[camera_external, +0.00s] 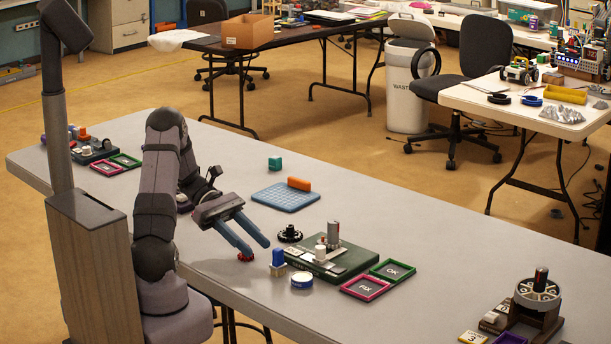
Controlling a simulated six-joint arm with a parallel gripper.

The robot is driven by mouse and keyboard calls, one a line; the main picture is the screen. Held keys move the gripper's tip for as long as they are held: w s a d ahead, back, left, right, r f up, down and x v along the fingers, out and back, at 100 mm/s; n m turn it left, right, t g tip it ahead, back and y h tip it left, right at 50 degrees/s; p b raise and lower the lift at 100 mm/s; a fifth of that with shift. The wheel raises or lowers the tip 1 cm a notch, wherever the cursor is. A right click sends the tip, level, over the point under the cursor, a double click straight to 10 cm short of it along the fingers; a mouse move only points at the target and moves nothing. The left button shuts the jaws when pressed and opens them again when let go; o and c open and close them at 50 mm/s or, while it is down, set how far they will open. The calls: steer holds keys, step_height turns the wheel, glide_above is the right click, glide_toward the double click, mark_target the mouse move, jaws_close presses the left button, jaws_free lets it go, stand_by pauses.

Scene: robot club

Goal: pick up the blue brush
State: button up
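No object shows clearly as a brush. The nearest match is a small upright piece with a blue top (278,257) and a pale lower part, standing on the grey table. It is too small to tell whether it is the blue brush. My gripper (256,246) is open, its two blue fingers apart and pointing down to the right. Nothing shows between the fingers. The fingertips are just left of the blue-topped piece in the picture; whether they touch it I cannot tell. A small red piece (245,257) is by the nearer fingertip, partly hidden by it.
A blue-and-white roll (302,280) and a black round part (290,234) are close by. A green board (345,262) with parts and the FIX (364,288) and OK (393,271) trays lie right. A blue grid mat (272,199) holds an orange block (299,184). The table's right part has free room.

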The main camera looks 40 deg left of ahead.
mark_target(278, 261)
steer(key=shift+x, duration=3.65)
steer(key=shift+w+r, duration=0.1)
steer(key=shift+w, duration=0.05)
steer(key=c, duration=0.8)
